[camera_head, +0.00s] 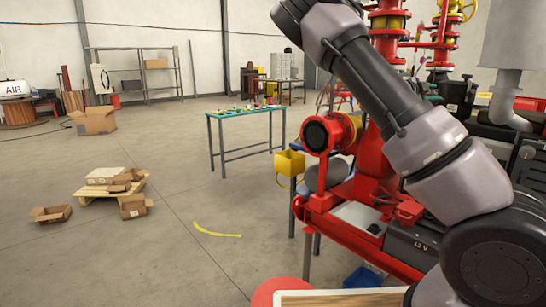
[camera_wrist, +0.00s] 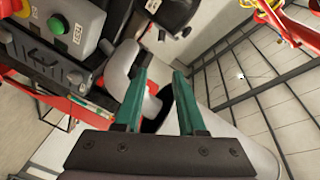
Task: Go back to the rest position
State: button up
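My gripper (camera_wrist: 160,78) shows in the wrist view with its two teal fingers apart and nothing between them. Behind the fingers is a grey pipe elbow (camera_wrist: 127,66); I cannot tell its distance. In the head view my arm reaches up across the right side and leaves at the top edge, so my gripper is out of that picture. The red pump skid (camera_head: 350,235) stands behind and below my arm, partly hidden by it.
A control box with a green button (camera_wrist: 58,24) is at the wrist view's upper left. A teal-topped table (camera_head: 245,112), yellow bin (camera_head: 289,163), wooden pallet (camera_head: 125,187) and cardboard boxes (camera_head: 94,121) stand in the head view. The floor at left centre is mostly clear.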

jog(key=s+d+f+m+g+y, duration=0.35)
jog(key=s+f+m, duration=0.4)
jog(key=m, duration=0.55)
jog(key=s+a+f+m+g+y, duration=0.25)
jog(key=s+a+m+y, duration=0.45)
jog(key=m, duration=0.6)
jog(key=s+a+r+m+t+y, duration=0.2)
jog(key=s+a+r+m, duration=0.3)
jog(key=s+a+m, duration=0.4)
jog(key=s+a+r+m+t+y, duration=0.3)
jog(key=s+a+r+m+y, duration=0.2)
jog(key=s+a+m, duration=0.5)
jog(key=a+r+m, duration=0.1)
jog(key=a+m, duration=0.5)
jog(key=shift+s+r+t, duration=0.15)
jog(key=shift+r+t, duration=0.05)
jog(key=shift+t, duration=0.1)
